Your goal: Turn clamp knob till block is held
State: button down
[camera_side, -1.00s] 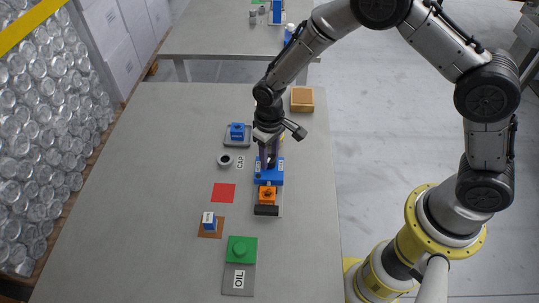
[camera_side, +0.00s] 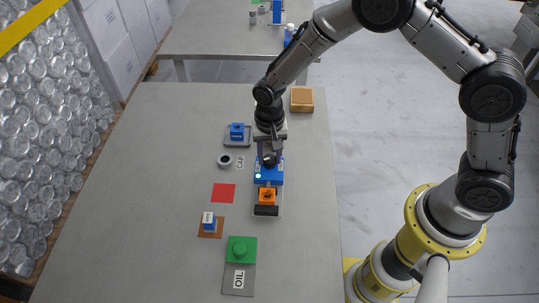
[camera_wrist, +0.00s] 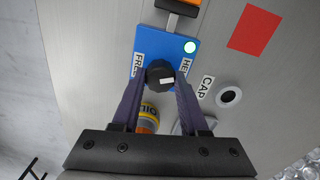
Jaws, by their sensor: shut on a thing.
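The blue clamp body (camera_side: 270,178) stands mid-table, and also shows in the wrist view (camera_wrist: 158,40). The "FREE" label (camera_wrist: 139,65) is on the left. My gripper (camera_wrist: 160,80) is shut on the knob, one finger each side. A lamp (camera_side: 258,176) on the clamp glows green. The orange block (camera_side: 267,196) sits between the clamp body and the black end stop (camera_side: 266,210); exact contact is too small to tell.
A grey ring (camera_side: 224,160) by the CAP label and a blue part on a tray (camera_side: 237,131) lie left of the clamp. A red square (camera_side: 223,193) and green block (camera_side: 241,250) lie nearer.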

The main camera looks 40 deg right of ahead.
aim_at(270, 158)
jog(key=shift+m, duration=0.4)
jog(key=shift+c, duration=2.2)
grip_release()
notch_tip(270, 158, up, 14)
